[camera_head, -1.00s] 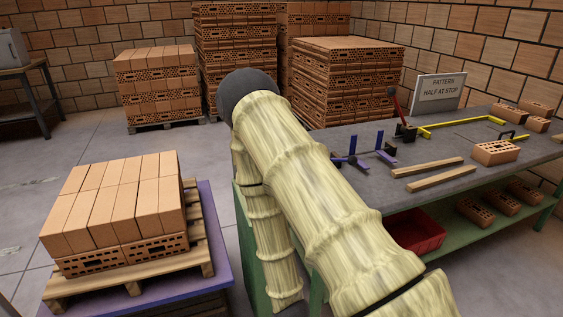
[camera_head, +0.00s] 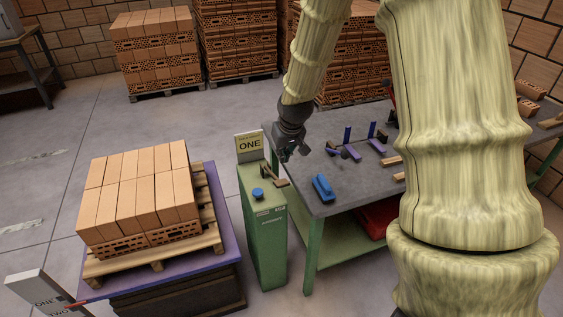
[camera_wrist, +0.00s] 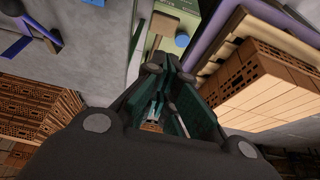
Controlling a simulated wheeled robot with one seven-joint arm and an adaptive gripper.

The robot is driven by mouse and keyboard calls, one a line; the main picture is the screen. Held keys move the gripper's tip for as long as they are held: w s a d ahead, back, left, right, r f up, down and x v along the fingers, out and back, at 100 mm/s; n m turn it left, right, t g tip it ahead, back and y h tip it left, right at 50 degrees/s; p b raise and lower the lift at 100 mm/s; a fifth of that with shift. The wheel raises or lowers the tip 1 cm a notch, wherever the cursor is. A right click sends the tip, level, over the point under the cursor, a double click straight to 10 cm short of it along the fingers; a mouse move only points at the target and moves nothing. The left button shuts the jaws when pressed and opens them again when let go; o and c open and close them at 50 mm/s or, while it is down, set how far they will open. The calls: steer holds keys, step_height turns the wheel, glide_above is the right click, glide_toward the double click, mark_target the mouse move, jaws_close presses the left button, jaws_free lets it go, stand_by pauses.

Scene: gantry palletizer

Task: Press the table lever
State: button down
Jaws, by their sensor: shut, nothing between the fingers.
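A green pedestal (camera_head: 263,232) stands between the brick pallet and the workbench. On its top are a tan-brown lever (camera_head: 273,178) and a round blue button (camera_head: 257,194). The wrist view shows the tan lever part (camera_wrist: 176,22) and the blue button (camera_wrist: 182,39) just beyond my fingertips. My gripper (camera_head: 291,155) is shut and empty, above and slightly right of the lever, apart from it in the head view. In the wrist view my fingers (camera_wrist: 168,62) point toward the pedestal top. A red lever (camera_head: 391,97) on the workbench is partly hidden by my arm.
A "ONE" sign (camera_head: 249,145) stands behind the pedestal. A brick pallet (camera_head: 205,238) rests on a purple platform (camera_head: 228,212) at left. The workbench (camera_head: 345,195) at right holds a blue block (camera_head: 323,188) and purple brackets.

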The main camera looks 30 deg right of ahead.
steer(key=shift+w+d+r, duration=0.15)
steer(key=shift+d+r, duration=0.05)
steer(key=shift+r, duration=0.35)
steer(key=shift+w+d+r, duration=0.1)
steer(key=shift+d+r, duration=0.1)
steer(key=shift+r, duration=0.3)
steer(key=shift+f, duration=0.1)
steer(key=p, duration=0.3)
glide_above(281, 181)
steer(key=w, duration=0.2)
steer(key=f, duration=0.9)
steer(key=shift+s+d, duration=0.25)
steer(key=shift+d, duration=0.05)
steer(key=shift+s+a+f+p, duration=0.1)
steer(key=shift+s+f+p, duration=0.25)
steer(key=shift+f, duration=0.6)
steer(key=shift+s+a+f+p, duration=0.1)
steer(key=shift+s+f+p, duration=0.2)
steer(key=shift+f, duration=0.6)
steer(key=shift+f, duration=0.1)
